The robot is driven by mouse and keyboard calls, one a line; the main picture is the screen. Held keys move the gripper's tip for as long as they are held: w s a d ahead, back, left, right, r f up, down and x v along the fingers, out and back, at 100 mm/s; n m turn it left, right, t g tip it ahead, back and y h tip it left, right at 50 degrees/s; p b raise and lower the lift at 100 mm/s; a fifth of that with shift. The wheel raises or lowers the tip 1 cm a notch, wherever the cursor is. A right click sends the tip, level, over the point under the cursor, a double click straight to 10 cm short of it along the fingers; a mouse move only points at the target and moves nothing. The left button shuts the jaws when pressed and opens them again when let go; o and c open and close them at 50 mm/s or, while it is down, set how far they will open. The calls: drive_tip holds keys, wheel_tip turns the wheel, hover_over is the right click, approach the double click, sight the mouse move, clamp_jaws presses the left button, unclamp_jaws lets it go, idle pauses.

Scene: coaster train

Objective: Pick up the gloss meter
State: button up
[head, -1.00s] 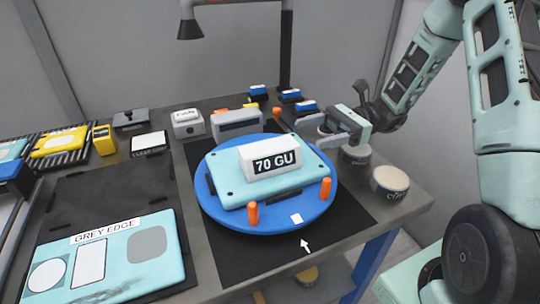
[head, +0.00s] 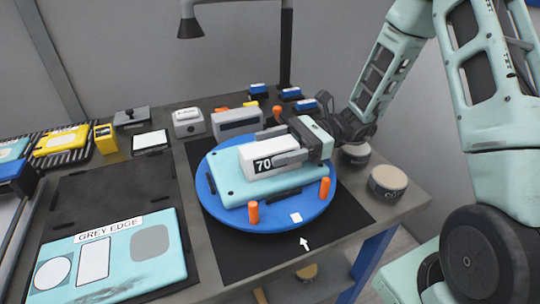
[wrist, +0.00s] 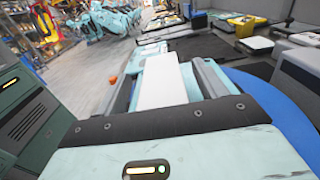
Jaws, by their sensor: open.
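The gloss meter (head: 257,149) is a white block with a black display, of which "70" shows. It sits on a pale teal panel (head: 232,187) on a round blue turntable (head: 222,217). My gripper (head: 276,147) is open, with one finger on each side of the meter, and partly covers its right end and display. In the wrist view, the white meter (wrist: 161,82) lies between the two spread fingers. I cannot tell whether either finger touches it.
Orange pegs (head: 253,212) stand at the panel's near edge. A "GREY EDGE" panel (head: 120,275) lies at left. Round tins (head: 388,182) stand at right. A lamp (head: 190,27) hangs above.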

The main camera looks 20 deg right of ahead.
sight(277, 144)
drive_tip(key=c, duration=1.4)
wheel_tip(277, 144, up, 10)
drive_tip(key=shift+r+p, duration=0.1)
drive_tip(key=shift+p, duration=0.2)
